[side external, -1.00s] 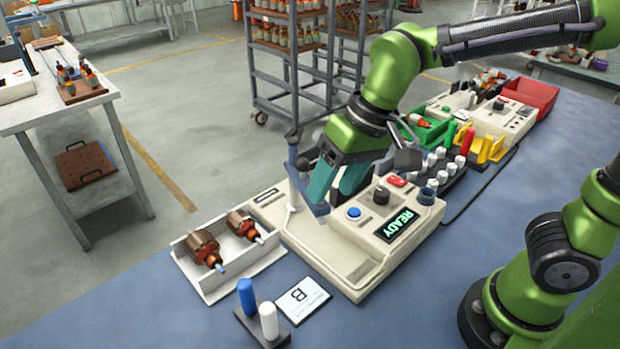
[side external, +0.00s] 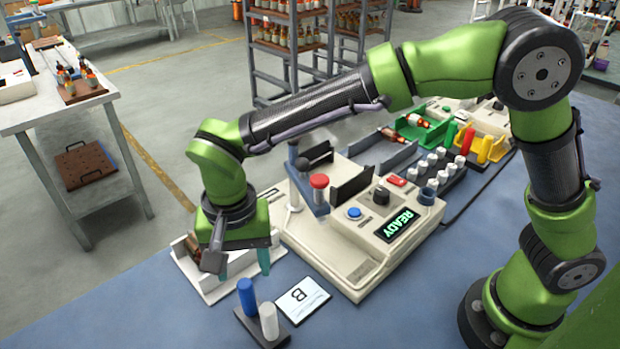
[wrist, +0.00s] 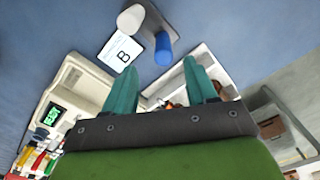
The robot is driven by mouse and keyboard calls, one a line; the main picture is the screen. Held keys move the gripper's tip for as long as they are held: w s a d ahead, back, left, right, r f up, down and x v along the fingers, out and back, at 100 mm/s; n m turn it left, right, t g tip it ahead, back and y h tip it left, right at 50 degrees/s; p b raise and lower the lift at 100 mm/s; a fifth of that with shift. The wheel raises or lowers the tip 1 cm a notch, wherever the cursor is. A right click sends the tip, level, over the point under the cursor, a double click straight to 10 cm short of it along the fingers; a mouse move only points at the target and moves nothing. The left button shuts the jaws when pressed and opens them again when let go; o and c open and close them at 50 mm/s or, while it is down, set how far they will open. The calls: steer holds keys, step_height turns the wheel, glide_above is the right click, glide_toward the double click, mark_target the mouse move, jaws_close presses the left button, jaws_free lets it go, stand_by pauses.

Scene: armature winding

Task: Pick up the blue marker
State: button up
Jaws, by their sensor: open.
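The blue marker (side external: 246,297) stands upright in a small dark holder (side external: 243,321), beside a white marker (side external: 268,320). In the wrist view the blue marker (wrist: 163,49) shows beyond my fingertips, roughly between them, with the white marker (wrist: 131,19) to its left. My gripper (side external: 243,273) points down over the front of the white tray, behind the blue marker and apart from it. Its two teal fingers (wrist: 162,74) are spread with nothing seen between them.
The white tray (side external: 205,289) holds copper armatures, largely hidden by my gripper. A card marked B (side external: 303,294) lies right of the markers. The winding machine (side external: 350,255) with a READY display stands behind it. Blue table is clear in front and left.

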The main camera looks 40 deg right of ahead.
mark_target(247, 297)
steer(key=f, duration=0.9)
steer(key=shift+w+a+f, duration=0.15)
steer(key=shift+w+f, duration=0.05)
steer(key=shift+f, duration=0.2)
jaws_close()
